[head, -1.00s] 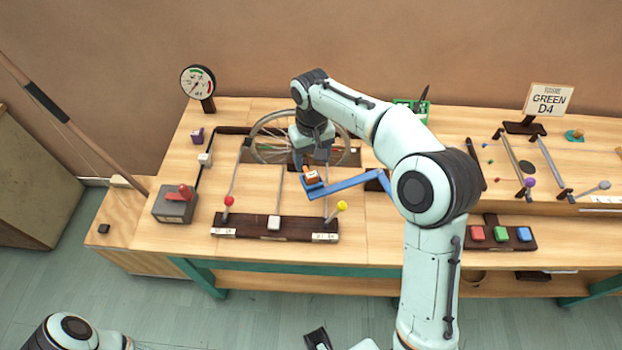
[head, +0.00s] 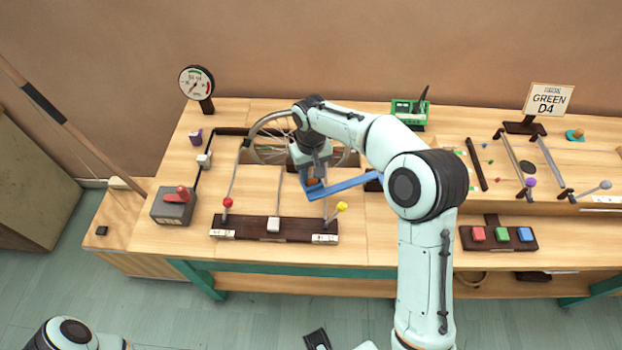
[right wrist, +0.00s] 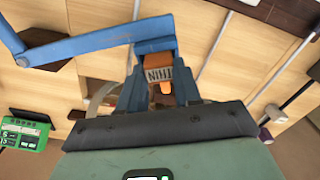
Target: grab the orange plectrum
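The orange plectrum (right wrist: 158,62) shows in the right wrist view as an orange block with a pale label reading THIN. It sits at the end of a blue arm (head: 345,186) above the workbench. My right gripper (right wrist: 158,80) points down over it, with one finger on each side of the block. I cannot tell whether the fingers press on it.
A spoked wheel (head: 268,140) stands behind the gripper. Rods with a red knob (head: 228,202) and a yellow knob (head: 342,207) rise near a dark base strip (head: 255,228). A green box (head: 409,113) stands at the back. A red-handled lever box (head: 173,207) is at left.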

